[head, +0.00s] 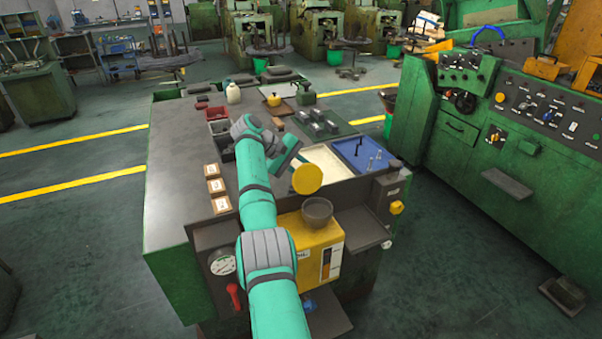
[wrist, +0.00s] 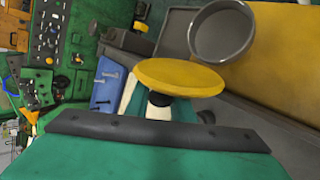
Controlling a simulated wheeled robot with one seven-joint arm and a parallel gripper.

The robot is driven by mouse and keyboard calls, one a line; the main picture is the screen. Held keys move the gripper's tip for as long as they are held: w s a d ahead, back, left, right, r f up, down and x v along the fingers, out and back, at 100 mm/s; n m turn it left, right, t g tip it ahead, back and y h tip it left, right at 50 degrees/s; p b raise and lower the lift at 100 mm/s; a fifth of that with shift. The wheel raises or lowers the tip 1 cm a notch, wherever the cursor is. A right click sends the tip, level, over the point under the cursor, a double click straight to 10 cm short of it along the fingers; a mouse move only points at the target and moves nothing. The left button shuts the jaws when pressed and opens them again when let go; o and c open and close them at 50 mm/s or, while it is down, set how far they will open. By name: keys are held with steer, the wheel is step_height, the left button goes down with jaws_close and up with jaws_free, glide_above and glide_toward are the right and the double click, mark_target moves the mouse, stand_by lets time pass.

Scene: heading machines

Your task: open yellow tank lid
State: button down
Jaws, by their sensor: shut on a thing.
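The yellow tank (head: 308,246) stands at the front of the green bench. A grey round neck (head: 317,211) on its top is open; in the wrist view the neck (wrist: 221,32) shows as an open grey ring. The round yellow lid (head: 307,179) is off the neck, held tilted above it and a little left. In the wrist view the lid (wrist: 180,78) is apart from the neck, with its dark knob towards my gripper (wrist: 158,108). My gripper is shut on the lid; the fingertips are largely hidden.
The bench top (head: 180,140) holds three labelled cards, small bins and a blue tray (head: 362,154) with tools. A pressure gauge (head: 222,262) and a red handle (head: 234,295) are left of the tank. A green machine (head: 490,150) stands right, across open floor.

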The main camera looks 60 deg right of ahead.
steer(key=shift+w+d, duration=0.1)
steer(key=shift+w, duration=0.05)
steer(key=shift+s+d+r, duration=0.1)
steer(key=shift+s+d, duration=0.05)
steer(key=shift+s, duration=0.25)
steer(key=shift+w, duration=0.1)
steer(key=c, duration=1.6)
jaws_free()
steer(key=shift+w+a, duration=0.1)
steer(key=shift+a, duration=0.25)
